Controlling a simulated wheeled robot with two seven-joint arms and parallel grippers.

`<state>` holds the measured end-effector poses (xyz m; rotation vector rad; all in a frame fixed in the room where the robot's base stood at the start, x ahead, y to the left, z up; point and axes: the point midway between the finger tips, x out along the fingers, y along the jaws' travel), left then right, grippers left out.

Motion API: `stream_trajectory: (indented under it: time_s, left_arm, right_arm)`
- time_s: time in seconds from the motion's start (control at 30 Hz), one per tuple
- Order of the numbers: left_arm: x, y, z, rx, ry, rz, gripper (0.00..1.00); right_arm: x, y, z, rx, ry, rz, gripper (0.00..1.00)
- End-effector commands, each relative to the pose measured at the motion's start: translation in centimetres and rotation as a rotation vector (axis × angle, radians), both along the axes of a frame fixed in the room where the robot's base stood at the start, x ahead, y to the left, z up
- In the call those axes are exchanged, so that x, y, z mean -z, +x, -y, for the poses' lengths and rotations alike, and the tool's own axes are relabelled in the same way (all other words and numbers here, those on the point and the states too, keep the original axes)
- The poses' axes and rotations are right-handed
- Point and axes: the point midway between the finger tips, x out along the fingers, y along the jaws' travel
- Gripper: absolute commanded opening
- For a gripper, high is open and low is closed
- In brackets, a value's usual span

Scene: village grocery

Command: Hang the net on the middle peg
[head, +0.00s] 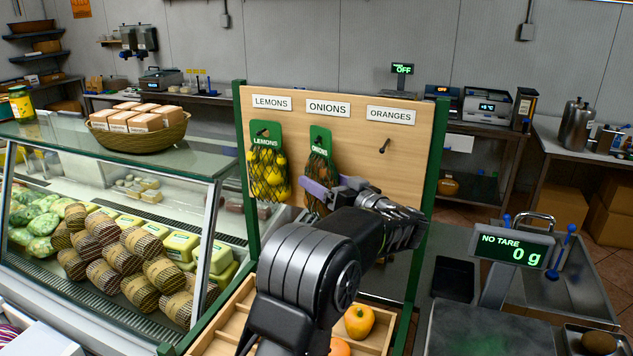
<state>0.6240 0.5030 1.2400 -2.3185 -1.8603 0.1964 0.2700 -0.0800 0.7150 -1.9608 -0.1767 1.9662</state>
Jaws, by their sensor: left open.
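The wooden peg board (355,147) in its green frame carries three labels, for lemons, onions and oranges. The onion net (317,172) with its green card hangs against the board under the middle label, at the middle peg, and looks upright. My left gripper (320,191) is open at the lower part of this net. Its purple finger lies across the net, and my gripper and wrist hide its lower right side. The lemon net (268,172) hangs on the left peg. The right peg (384,146), under the oranges label, is bare. My right gripper is out of view.
A wooden crate (208,341) with orange-coloured produce (359,320) sits below the board, partly behind my arm. A glass display case (190,190) stands close on the left. A scale display (514,250) reading 0 g stands on the right.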

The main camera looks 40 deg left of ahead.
Motion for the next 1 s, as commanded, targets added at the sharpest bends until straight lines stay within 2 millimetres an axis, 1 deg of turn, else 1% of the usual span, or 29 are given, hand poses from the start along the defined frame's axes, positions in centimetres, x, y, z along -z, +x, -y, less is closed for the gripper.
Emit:
stream_trajectory:
  time_s: [0.03,0.13,0.3,1.0]
  left_arm:
    - [0.3,-0.2,1.0,0.002,-0.001,0.001,0.83]
    - [0.1,-0.6,2.4,0.000,0.001,0.002,0.83]
    - [-0.1,-1.0,3.8,-0.002,0.003,0.003,0.83]
    - [-0.2,-1.1,3.8,-0.004,0.003,0.003,0.83]
  right_arm:
    - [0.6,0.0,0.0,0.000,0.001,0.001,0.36]
    - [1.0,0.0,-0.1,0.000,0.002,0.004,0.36]
    - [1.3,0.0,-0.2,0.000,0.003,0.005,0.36]
    - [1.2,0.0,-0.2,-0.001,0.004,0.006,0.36]
